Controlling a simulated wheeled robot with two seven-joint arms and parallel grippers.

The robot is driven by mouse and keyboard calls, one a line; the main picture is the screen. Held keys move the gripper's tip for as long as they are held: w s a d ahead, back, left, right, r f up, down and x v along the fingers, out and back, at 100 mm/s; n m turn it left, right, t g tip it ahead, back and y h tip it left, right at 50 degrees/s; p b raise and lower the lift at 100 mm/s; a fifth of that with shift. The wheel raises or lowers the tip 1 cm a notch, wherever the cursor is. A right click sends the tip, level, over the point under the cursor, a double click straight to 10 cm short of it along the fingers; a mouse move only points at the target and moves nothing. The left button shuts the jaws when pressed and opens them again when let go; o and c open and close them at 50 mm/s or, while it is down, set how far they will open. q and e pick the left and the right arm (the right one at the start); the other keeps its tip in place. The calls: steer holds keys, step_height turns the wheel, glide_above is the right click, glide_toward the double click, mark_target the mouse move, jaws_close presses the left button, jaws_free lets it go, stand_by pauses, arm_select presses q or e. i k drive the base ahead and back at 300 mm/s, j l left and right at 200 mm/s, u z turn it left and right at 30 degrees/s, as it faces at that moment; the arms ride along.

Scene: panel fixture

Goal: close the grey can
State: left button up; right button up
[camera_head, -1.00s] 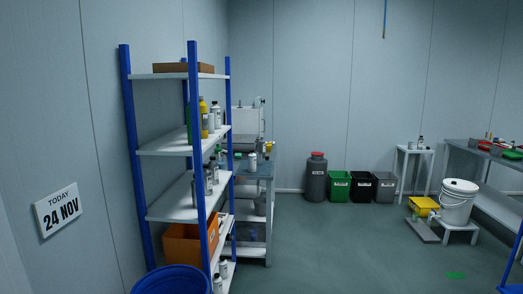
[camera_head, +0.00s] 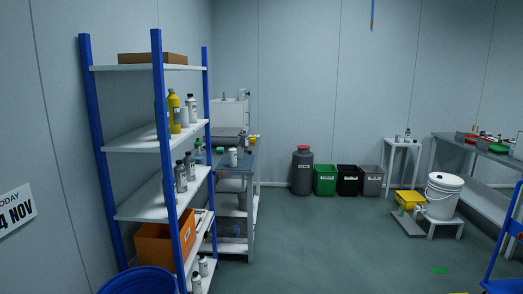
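A large dark grey can (camera_head: 303,172) with a red cap on top stands on the floor by the back wall, left of a row of bins. Whether the cap is fully seated cannot be told at this distance. Smaller grey bottles or cans (camera_head: 181,177) stand on the shelf rack at the left, and their lids are too small to judge. Which of these is the task's grey can is not certain. Neither of my grippers is in view.
A blue-posted shelf rack (camera_head: 160,145) and a blue tub (camera_head: 139,281) stand at the near left. Green (camera_head: 325,181), black (camera_head: 347,181) and grey (camera_head: 371,182) bins line the back wall. A white bucket (camera_head: 442,195) stands right. The middle floor is clear.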

mark_target(244, 136)
steer(key=i+l, duration=0.25)
steer(key=i, duration=0.25)
steer(key=i+l, duration=0.25)
steer(key=i, duration=0.3)
steer(key=i+l, duration=0.25)
steer(key=i, duration=0.25)
steer(key=i+l, duration=0.25)
steer(key=i, duration=0.3)
steer(key=i+u, duration=0.5)
steer(key=i, duration=0.75)
steer(key=i+l+u, duration=0.1)
steer(key=u, duration=0.4)
steer(key=i+l+u, duration=0.1)
steer(key=l+u, duration=0.15)
steer(key=u, duration=0.25)
steer(key=i+l+u, duration=0.2)
steer(key=l, duration=0.25)
steer(key=i+l+u, duration=0.15)
steer(key=l, duration=0.35)
steer(key=l+u, duration=0.2)
steer(key=l, duration=0.3)
steer(key=i+l+u, duration=0.15)
steer(key=l, duration=1.35)
steer(key=i+u, duration=0.05)
